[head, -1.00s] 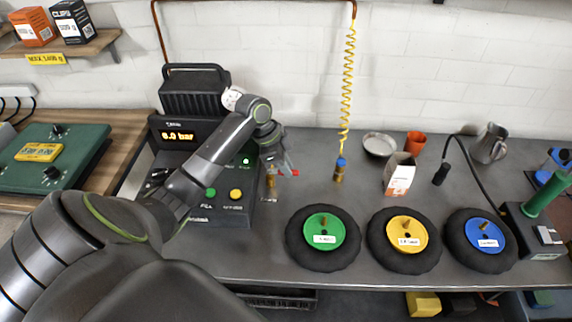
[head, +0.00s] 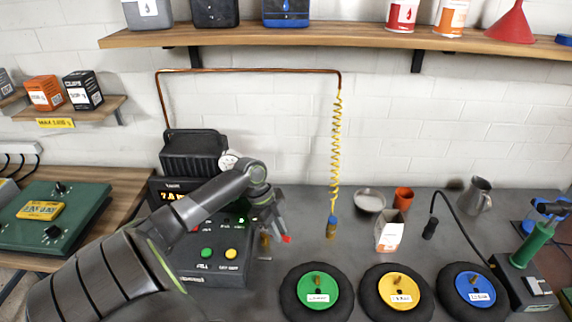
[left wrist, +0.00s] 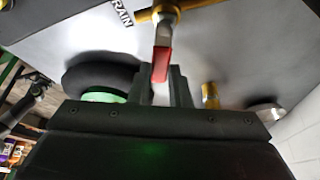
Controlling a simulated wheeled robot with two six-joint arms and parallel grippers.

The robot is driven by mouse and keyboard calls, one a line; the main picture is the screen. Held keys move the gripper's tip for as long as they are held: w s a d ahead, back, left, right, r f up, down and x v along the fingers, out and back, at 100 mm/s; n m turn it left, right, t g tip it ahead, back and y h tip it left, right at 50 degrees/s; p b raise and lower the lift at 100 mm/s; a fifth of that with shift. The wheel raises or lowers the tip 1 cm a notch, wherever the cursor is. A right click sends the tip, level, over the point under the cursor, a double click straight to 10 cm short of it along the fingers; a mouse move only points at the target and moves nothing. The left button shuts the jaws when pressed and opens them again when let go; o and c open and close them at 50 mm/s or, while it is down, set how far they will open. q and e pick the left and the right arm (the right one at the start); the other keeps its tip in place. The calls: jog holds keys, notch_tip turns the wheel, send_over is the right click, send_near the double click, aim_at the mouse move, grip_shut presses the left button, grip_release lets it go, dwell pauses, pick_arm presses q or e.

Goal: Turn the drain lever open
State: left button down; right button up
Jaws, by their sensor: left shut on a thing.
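The drain lever (left wrist: 162,62) has a red grip and a silver neck. In the left wrist view it stands roughly crosswise to the brass drain pipe (left wrist: 192,5), beside a label reading "RAIN", partly cut off. Its red tip (head: 286,239) shows at the compressor's right side in the head view. My left gripper (left wrist: 163,92) is shut on the red grip, one finger on each side. In the head view my left gripper (head: 275,225) partly hides the lever. The compressor (head: 215,255) has a lit display, partly covered by my arm. My right gripper is out of view.
A green-hubbed wheel (head: 317,291), a yellow-hubbed wheel (head: 398,292) and a blue-hubbed wheel (head: 474,290) lie on the grey bench. A coiled yellow hose (head: 336,150) hangs right of the compressor. A white-orange box (head: 389,234) stands farther right.

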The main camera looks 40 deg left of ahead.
pick_arm(q)
jog(key=c, duration=1.3)
grip_release()
jog(key=shift+c, duration=0.2)
jog(key=b+v, duration=0.1)
jog(key=v, duration=1.6)
jog(key=shift+r, duration=0.25)
jog(key=shift+a, duration=0.1)
jog(key=shift+c, duration=0.3)
